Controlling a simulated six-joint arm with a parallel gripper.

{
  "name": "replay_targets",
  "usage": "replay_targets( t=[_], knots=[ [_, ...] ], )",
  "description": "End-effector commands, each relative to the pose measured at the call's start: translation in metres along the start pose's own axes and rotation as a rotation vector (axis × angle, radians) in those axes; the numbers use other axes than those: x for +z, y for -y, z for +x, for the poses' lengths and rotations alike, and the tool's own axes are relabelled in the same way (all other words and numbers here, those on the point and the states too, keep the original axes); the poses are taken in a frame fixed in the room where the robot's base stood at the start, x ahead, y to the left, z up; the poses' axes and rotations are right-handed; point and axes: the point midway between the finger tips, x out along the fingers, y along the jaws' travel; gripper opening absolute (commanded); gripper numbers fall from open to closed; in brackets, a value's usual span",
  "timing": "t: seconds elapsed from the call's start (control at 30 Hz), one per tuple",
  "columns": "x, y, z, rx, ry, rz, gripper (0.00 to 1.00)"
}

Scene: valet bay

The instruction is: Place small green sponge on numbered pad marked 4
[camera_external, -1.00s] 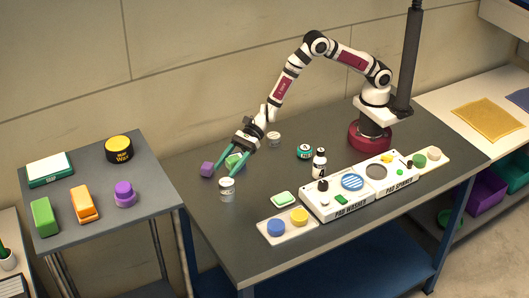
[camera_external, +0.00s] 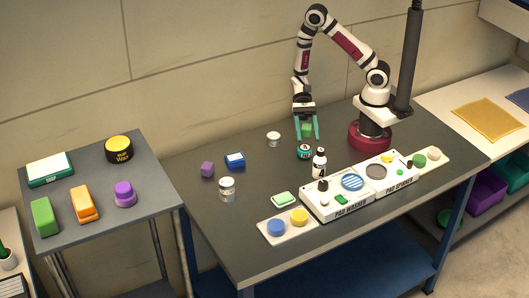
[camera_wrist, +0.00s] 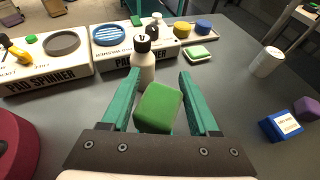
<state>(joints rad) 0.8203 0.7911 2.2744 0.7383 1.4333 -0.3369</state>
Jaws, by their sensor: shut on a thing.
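The small green sponge (camera_external: 307,130) is a plain green block, held in the air between the teal fingers of my gripper (camera_external: 307,138). In the wrist view the sponge (camera_wrist: 158,106) sits between the fingers, slightly turned. I cannot make out a pad marked 4 in either view. Round pads lie on the white stations: a blue striped one (camera_external: 352,182) on the pad washer and a grey one (camera_external: 376,171) on the pad spinner.
A black-capped white bottle (camera_external: 319,163) stands close in front of my gripper. A blue box (camera_external: 235,160), purple block (camera_external: 207,169), and white cans (camera_external: 227,189) are to the left. Bare table lies at centre left.

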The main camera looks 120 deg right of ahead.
Motion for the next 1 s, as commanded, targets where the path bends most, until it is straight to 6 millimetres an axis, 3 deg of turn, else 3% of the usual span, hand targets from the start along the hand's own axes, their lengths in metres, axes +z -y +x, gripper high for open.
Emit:
replay_targets(
  t=[0.23, 0.6, 0.63, 0.8, 1.0],
  knots=[
    [-0.046, 0.000, 0.019, 0.000, 0.000, 0.001, 0.09],
    [-0.053, 0.001, 0.022, -0.001, -0.002, 0.000, 0.09],
    [-0.053, 0.001, 0.022, -0.001, -0.002, -0.001, 0.64],
    [-0.053, 0.001, 0.022, -0.001, -0.002, -0.001, 0.92],
    [-0.053, 0.001, 0.022, -0.001, -0.002, -0.001, 0.92]
  ],
)
